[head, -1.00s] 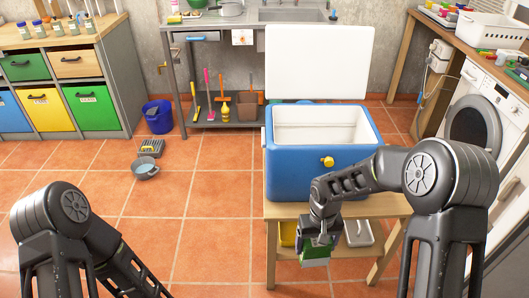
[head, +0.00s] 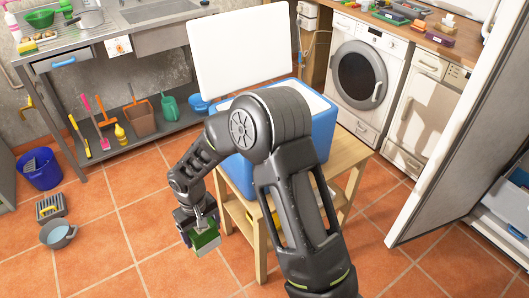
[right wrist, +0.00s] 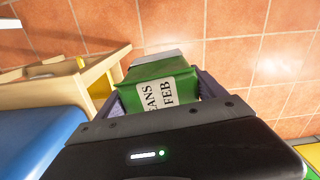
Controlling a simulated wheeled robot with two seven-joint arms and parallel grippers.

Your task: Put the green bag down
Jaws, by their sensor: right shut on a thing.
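The green bag (head: 206,238) is in my right gripper (head: 200,222), held in the air left of the wooden stand in the head view. In the right wrist view the green bag (right wrist: 160,85) sits between the two fingers, with a white label reading "EANS FEB" turned sideways. My right gripper is shut on it, and the tiled floor shows beyond it. My left gripper is not in view.
A blue cooler (head: 322,130) with its white lid (head: 250,50) raised stands on the wooden stand (head: 350,150), partly hidden by my right arm. A grey pot (head: 58,235) and a blue bucket (head: 40,168) stand on the floor at left. An open white door (head: 445,130) is at right. Floor tiles between are clear.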

